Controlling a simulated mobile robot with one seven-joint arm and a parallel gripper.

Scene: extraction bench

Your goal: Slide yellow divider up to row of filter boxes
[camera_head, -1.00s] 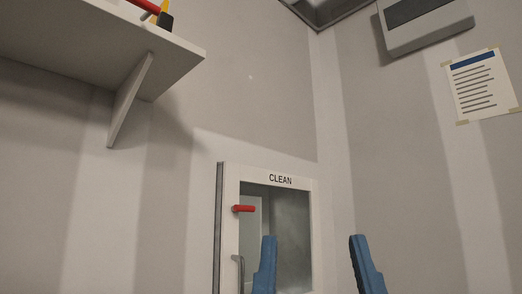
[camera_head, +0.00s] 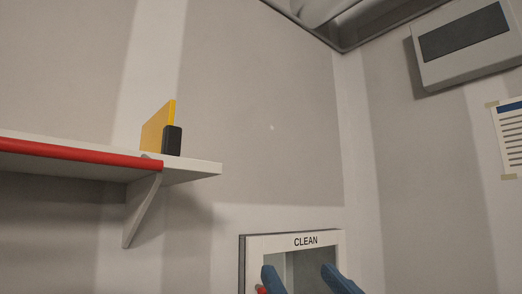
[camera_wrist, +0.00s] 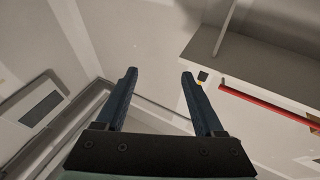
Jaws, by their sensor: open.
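The yellow divider (camera_head: 157,127) stands upright on the wall shelf (camera_head: 196,169), near the shelf's right end, with a black block (camera_head: 172,141) at its front edge. In the wrist view the black block (camera_wrist: 203,76) and a bit of the yellow divider (camera_wrist: 199,85) show small beyond the right finger. My gripper (camera_head: 298,272) is open and empty, low in the head view in front of the CLEAN cabinet, apart from the divider. It also shows in the wrist view (camera_wrist: 159,76). No filter boxes are visible.
A red rail (camera_head: 80,153) runs along the shelf's front edge, with a bracket (camera_head: 141,212) below. A white CLEAN cabinet (camera_head: 291,242) is on the wall behind my gripper. A grey wall unit (camera_head: 466,45) hangs at upper right. The wall between shelf and unit is bare.

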